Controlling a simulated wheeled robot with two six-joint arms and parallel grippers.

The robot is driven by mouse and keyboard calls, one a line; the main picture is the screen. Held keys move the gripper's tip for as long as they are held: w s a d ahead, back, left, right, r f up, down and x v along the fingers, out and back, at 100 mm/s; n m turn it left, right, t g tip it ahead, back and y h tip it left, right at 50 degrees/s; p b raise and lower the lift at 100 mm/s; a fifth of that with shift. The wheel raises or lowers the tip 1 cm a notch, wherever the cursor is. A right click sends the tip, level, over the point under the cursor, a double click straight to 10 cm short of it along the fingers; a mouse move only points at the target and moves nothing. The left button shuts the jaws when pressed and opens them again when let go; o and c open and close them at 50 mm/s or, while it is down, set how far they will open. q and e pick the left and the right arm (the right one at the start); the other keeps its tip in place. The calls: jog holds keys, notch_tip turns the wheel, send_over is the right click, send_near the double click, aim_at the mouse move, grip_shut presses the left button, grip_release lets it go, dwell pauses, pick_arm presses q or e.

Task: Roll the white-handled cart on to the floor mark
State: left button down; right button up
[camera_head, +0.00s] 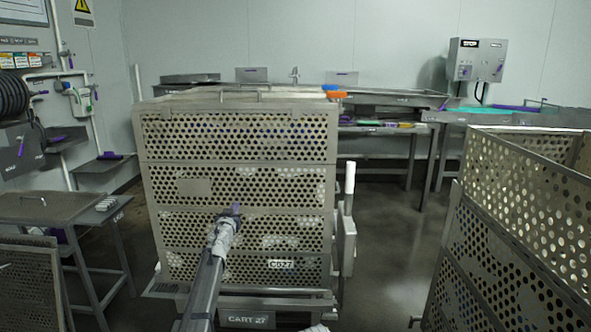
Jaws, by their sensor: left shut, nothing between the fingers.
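A cart (248,320) labelled "CART 27" stands straight in front of me, carrying a tall perforated metal basket (236,162) tagged "C027". An upright white handle (350,178) rises at the cart's right side. My left gripper (234,209) is shut and empty, in front of the lower middle of the basket's near face, left of the white handle. I cannot tell whether its tip touches the basket. My right gripper does not show clearly; a small pale part at the bottom edge is unclear. No floor mark is visible.
Another perforated basket (520,225) stands close at the right. A metal side table (60,206) and a perforated panel (30,285) are at the left. Benches (375,130) and a STOP box (476,60) line the back. Bare floor (390,235) shows between the cart and right basket.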

pick_arm(q)
jog(key=shift+w+r, duration=0.1)
jog(key=shift+w, duration=0.75)
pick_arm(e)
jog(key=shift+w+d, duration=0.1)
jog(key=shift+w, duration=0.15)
pick_arm(q)
jog(key=shift+d, duration=0.1)
jog(key=shift+w, duration=0.4)
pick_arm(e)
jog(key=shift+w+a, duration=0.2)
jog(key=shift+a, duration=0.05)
pick_arm(q)
jog(key=shift+w, duration=0.1)
